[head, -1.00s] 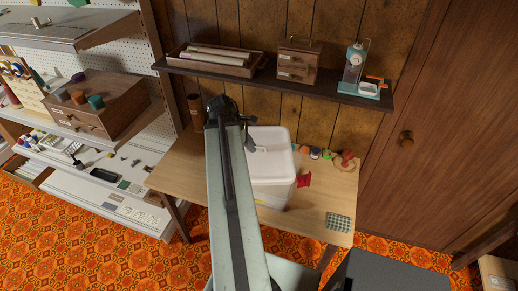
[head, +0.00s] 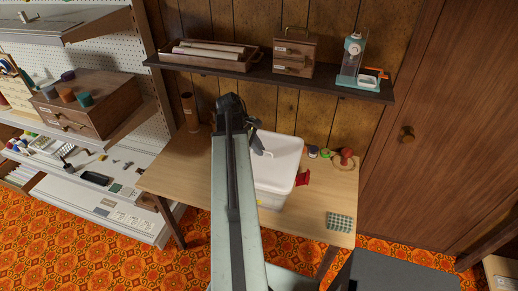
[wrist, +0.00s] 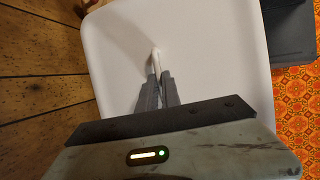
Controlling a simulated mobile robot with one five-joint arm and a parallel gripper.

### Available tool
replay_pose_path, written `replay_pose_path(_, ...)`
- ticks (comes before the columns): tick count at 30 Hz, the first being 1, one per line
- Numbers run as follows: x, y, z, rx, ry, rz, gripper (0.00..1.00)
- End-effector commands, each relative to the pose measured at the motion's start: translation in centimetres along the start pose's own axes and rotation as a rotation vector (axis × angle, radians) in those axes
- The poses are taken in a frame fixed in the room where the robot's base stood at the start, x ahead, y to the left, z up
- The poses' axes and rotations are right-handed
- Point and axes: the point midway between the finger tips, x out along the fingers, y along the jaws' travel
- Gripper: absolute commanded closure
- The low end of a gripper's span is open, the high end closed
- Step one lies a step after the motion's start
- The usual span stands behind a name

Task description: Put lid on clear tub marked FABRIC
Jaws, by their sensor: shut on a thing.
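A white lid (head: 282,165) with rounded corners shows in the head view over the pale tub (head: 271,201) on the table. Only a low strip of the tub's front shows below the lid, and I cannot read its marking. Whether the lid rests on the rim or is held above it, I cannot tell. My gripper (head: 260,150) is over the lid, partly hidden behind my arm. In the wrist view, my gripper (wrist: 156,74) is shut on the small upright handle (wrist: 155,58) of the lid (wrist: 210,50), which fills most of that view.
A red spool (head: 302,178) stands close to the tub's right side. Several small items, a pincushion (head: 346,157) and a checked cloth (head: 340,222) lie on the table (head: 315,212) to the right. A shelf (head: 225,69) runs along the wall behind.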

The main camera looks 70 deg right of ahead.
Motion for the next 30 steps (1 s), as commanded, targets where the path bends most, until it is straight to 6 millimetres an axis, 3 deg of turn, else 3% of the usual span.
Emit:
replay_pose_path(15,4.1,-0.9,-1.8,-0.001,0.000,0.001,1.00)
replay_pose_path(28,4.5,-1.0,-2.0,-0.001,0.000,0.001,1.00)
replay_pose_path(30,4.5,-1.0,-2.0,-0.001,0.000,0.001,0.73)
